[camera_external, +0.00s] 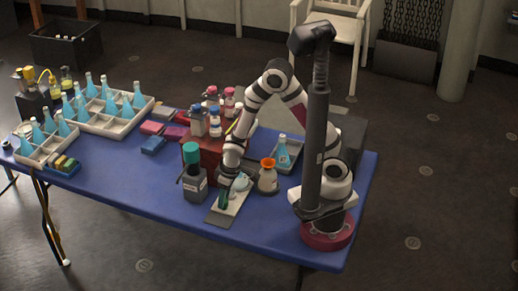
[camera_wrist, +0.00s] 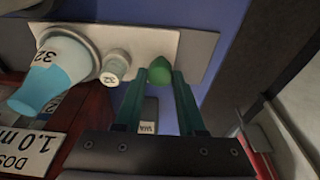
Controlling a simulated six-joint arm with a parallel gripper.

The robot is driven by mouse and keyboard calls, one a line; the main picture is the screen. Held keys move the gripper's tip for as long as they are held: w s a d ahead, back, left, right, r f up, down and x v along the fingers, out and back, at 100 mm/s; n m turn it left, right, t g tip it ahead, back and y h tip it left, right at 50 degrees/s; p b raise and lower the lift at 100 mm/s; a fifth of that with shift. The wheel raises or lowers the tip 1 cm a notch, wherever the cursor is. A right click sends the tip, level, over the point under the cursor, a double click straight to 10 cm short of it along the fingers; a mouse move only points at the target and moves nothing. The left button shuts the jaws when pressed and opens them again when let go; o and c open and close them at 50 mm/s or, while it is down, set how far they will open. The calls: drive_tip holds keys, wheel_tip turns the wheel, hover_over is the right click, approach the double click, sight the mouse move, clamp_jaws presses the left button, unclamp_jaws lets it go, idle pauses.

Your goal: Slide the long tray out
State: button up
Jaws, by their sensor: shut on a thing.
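The long tray (camera_external: 217,217) is a narrow grey plate on the blue table in front of the red box (camera_external: 208,158). In the wrist view, the tray (camera_wrist: 195,50) carries a blue flask marked 32 (camera_wrist: 62,68), a small white jar (camera_wrist: 115,68) and a green knob (camera_wrist: 159,70). My gripper (camera_external: 224,201) is low over the tray. In the wrist view its green fingers (camera_wrist: 161,82) are shut on the green knob. My arm hides part of the red box, and I cannot tell how far the tray reaches under it.
Several bottles (camera_external: 213,96) top the red box. Racks of blue flasks (camera_external: 107,117) fill the table's left. The table's front edge is near.

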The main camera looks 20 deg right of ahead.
drive_tip(key=shift+s+a, duration=1.75)
drive_tip(key=shift+a, duration=0.05)
drive_tip(key=o, duration=1)
wheel_tip(320, 180, up, 7)
